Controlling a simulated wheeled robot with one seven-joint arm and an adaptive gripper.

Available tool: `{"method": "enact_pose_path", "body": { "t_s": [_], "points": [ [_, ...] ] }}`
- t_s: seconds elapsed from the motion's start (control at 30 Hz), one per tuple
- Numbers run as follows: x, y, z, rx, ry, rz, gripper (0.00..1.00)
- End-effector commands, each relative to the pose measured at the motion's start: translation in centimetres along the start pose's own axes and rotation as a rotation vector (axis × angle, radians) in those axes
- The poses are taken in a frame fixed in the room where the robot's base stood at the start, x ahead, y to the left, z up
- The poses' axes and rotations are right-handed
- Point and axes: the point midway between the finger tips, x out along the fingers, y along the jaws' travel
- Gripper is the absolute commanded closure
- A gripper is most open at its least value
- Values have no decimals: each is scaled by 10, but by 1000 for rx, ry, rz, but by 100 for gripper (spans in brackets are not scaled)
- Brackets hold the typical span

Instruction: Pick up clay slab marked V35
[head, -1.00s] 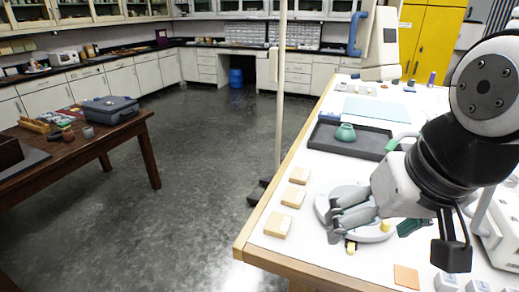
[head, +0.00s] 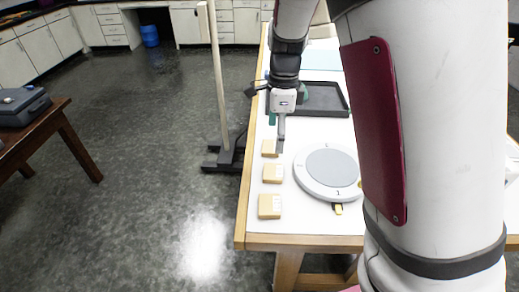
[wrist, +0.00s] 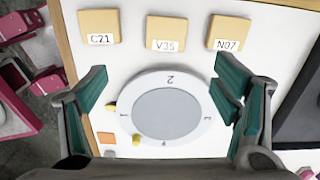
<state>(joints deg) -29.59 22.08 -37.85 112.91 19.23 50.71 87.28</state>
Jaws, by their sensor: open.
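The tan clay slab marked V35 (wrist: 165,34) lies flat on the white tabletop, between slab C21 (wrist: 100,27) and slab N07 (wrist: 228,32) in the wrist view. In the head view V35 is the middle slab (head: 273,173) of the row along the left table edge. My gripper (wrist: 162,70) is open and empty, its teal-padded fingers wide apart above the turntable, with V35 beyond the fingertips. In the head view my gripper (head: 281,142) is seen edge-on beside the farthest slab (head: 269,148).
A round grey-and-white turntable (head: 328,170) stands right of the slabs. A black tray (head: 322,98) lies farther back. A pole stand (head: 224,150) is on the floor left of the table. My white arm covers the right of the head view.

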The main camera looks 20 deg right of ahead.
Motion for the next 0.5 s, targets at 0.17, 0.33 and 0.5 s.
{"method": "enact_pose_path", "body": {
  "t_s": [0.17,0.33,0.5],
  "points": [
    [9,-5,0,70,27,-1,18],
    [36,-5,-1,74,29,4,18],
    [68,-5,-2,73,28,3,18]
  ]
}}
